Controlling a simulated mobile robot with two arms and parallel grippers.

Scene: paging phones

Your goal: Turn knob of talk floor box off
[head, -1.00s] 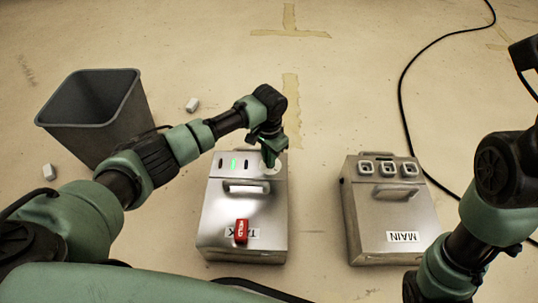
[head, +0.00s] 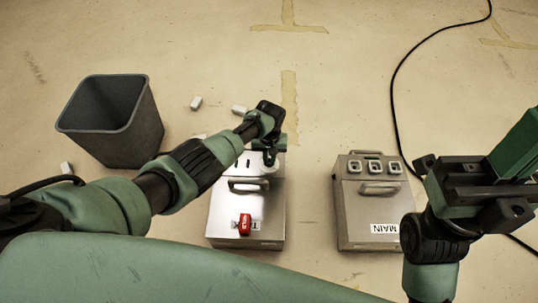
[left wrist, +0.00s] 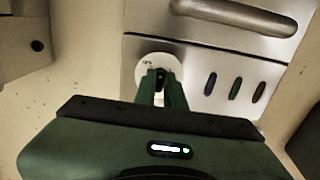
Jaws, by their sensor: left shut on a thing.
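The talk floor box (head: 222,212) is a silver metal case with a handle and a partly covered label. Its knob (left wrist: 145,72) is on a round white dial at a corner of the panel in the left wrist view. My left gripper (head: 268,160) is shut on the knob; its green fingers hide most of it. Three oval lamps (left wrist: 235,88) sit beside the dial; the middle one looks dull green and unlit. My right gripper (head: 480,190) is raised at the right, away from the talk box; its fingers do not show clearly.
A red tag (head: 244,224) lies on the talk box. The MAIN box (head: 362,210) with three square sockets stands to the right. A grey bin (head: 115,130) stands at left, near small white blocks (head: 196,103). A black cable (head: 398,85) runs along the floor at right.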

